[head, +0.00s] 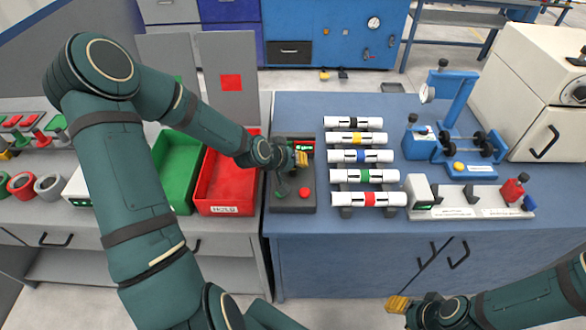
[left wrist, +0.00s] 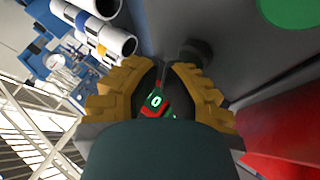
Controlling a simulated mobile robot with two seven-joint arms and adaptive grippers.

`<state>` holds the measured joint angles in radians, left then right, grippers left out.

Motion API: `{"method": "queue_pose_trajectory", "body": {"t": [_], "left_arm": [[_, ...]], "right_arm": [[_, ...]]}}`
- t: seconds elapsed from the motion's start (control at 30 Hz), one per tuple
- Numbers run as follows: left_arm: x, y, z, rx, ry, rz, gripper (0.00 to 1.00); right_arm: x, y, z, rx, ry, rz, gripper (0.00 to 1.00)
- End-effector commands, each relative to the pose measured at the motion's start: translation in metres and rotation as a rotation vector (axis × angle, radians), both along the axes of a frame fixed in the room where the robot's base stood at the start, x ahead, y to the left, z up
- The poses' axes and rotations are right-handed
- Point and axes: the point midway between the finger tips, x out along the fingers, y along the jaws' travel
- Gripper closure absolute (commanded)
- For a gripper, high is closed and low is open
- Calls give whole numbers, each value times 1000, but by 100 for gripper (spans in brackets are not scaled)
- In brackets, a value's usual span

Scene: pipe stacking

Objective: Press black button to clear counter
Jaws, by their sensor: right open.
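The counter box (head: 293,207) is dark grey and stands on the bench beside the red bin. Its red button (head: 304,193) is uncovered at the front right. A dark knob, apparently the black button (head: 281,193), shows at the front left, close below my left wrist; a dark round shape also shows in the left wrist view (left wrist: 195,50). My left gripper (head: 301,158) hovers over the box near its green display (head: 304,148). In the left wrist view the display reads 0 between the fingertips, which are close together with nothing visibly held. My right gripper (head: 397,304) is open and empty at the front.
Several white pipes with coloured bands (head: 356,156) lie in a rack right of the box. A red bin (head: 229,203) and a green bin (head: 178,162) stand left. A blue device (head: 450,140) and a white fixture (head: 470,199) stand farther right. The front blue counter is clear.

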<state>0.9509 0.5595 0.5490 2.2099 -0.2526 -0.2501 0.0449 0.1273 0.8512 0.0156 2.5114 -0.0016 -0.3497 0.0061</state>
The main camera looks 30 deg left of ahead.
Motion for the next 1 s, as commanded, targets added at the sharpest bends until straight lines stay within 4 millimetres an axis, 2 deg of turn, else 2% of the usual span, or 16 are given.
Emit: {"method": "queue_pose_trajectory", "body": {"t": [0.17, 0.57, 1.0], "left_arm": [[0, 0, 10, 1, 0, -1, 100], [0, 0, 12, 1, 0, -1, 100], [0, 0, 50, -1, -1, -1, 100]], "right_arm": [[0, 0, 8, 0, 0, 0, 53], [0, 0, 10, 0, 0, 0, 53], [0, 0, 41, 0, 0, 0, 53]]}}
